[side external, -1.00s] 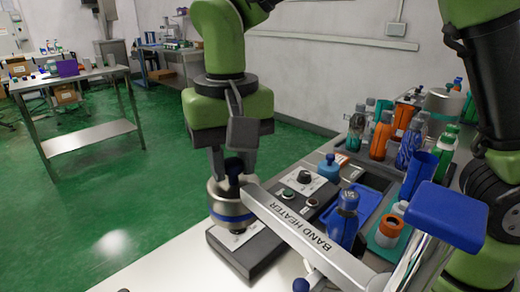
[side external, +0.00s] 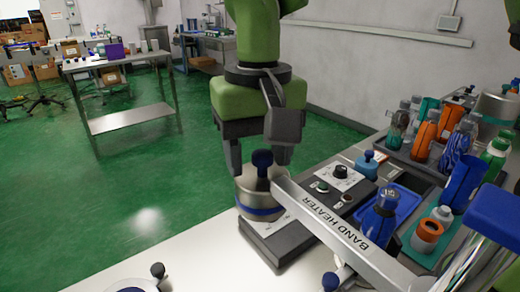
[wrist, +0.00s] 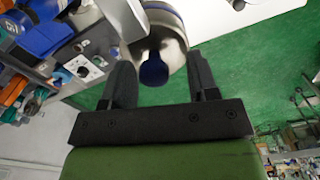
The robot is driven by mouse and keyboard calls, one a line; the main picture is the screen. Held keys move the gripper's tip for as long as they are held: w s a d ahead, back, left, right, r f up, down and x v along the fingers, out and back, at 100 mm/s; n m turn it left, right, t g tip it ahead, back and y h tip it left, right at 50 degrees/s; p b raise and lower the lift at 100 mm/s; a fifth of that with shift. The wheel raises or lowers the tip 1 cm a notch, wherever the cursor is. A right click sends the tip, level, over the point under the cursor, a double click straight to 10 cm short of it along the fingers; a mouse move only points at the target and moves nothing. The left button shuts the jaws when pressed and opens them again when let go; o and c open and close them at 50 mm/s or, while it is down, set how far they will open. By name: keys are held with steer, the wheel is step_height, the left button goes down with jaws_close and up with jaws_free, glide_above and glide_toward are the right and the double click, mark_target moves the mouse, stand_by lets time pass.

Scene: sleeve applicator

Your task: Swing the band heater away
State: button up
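The band heater is a light swing arm (side external: 335,227) lettered BAND HEATER, with a dark blue knob (side external: 262,159) upright at its left end. That end is at a round steel body (side external: 258,190) with a blue band, on a dark base unit (side external: 285,244). My gripper (side external: 257,168) points down over the knob, fingers apart on either side of it. In the wrist view, the knob (wrist: 153,70) lies between the spread fingers of my gripper (wrist: 158,65), with visible gaps. Nothing is held.
A control panel (side external: 340,178) with knobs and buttons sits behind the arm. Bottles and a blue tray (side external: 400,205) crowd the right. A blue block (side external: 498,212) rises at the right edge. Bare white tabletop (side external: 190,245) is at front left; open floor lies beyond.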

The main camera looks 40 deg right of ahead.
step_height(320, 180, up, 9)
steer(key=shift+r, duration=0.45)
stand_by(0.3)
steer(key=shift+d, duration=0.2)
steer(key=s+d+r+t+y, duration=0.25)
steer(key=s+d, duration=0.35)
steer(key=d, duration=0.3)
steer(key=s+d+f+t, duration=0.4)
steer(key=s+d+f, duration=0.1)
steer(key=s, duration=0.2)
steer(key=shift+s+f+m+t, duration=0.3)
steer(key=shift+m+t, duration=0.05)
steer(key=shift+m, duration=0.05)
